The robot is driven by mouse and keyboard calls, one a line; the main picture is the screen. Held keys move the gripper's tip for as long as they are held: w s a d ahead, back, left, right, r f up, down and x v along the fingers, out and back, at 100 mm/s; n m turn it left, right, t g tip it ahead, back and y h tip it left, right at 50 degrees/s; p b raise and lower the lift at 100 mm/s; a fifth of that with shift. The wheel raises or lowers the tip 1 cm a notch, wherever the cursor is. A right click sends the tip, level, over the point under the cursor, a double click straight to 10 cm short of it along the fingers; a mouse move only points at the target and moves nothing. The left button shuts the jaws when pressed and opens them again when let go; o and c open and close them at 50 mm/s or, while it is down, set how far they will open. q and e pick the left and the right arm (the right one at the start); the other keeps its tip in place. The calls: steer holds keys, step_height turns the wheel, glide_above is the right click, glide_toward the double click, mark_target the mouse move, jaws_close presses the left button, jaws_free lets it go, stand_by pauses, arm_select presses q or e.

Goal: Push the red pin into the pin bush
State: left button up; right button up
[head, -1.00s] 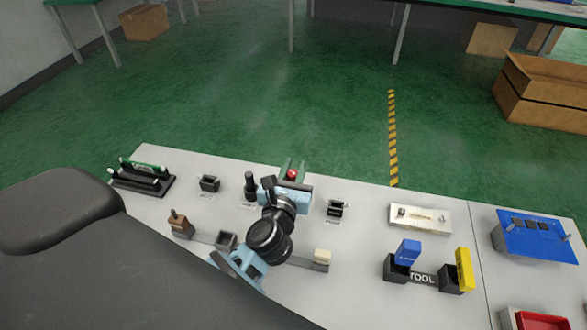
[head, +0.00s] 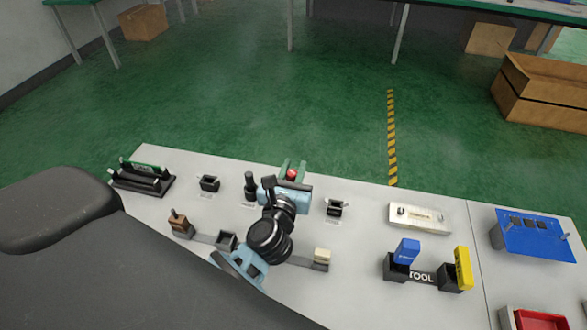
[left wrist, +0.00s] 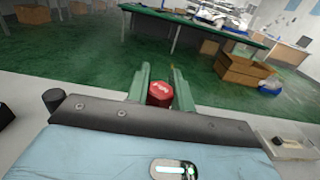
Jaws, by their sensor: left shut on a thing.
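The red pin (head: 292,173) shows as a small red head near the far edge of the table. In the left wrist view the red pin (left wrist: 160,94) appears as a red, faceted end between the two green fingers. My left gripper (head: 291,170) is shut on the red pin, one green finger on each side of it. It also shows in the left wrist view (left wrist: 160,88). My blue and black left wrist covers the table just in front of the pin. The pin bush cannot be made out. My right gripper is not in view.
A black upright post (head: 250,186) stands close to the left of my wrist. A small black holder (head: 336,208) is to its right. Blue (head: 406,252) and yellow (head: 464,268) pieces stand in black holders farther right. Bare table lies between these fixtures.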

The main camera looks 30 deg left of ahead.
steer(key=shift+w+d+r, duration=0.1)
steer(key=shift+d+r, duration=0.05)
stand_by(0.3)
arm_select(q)
steer(key=shift+f, duration=0.4)
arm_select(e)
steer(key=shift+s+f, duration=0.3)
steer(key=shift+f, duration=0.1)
arm_select(q)
steer(key=shift+f+b, duration=0.6)
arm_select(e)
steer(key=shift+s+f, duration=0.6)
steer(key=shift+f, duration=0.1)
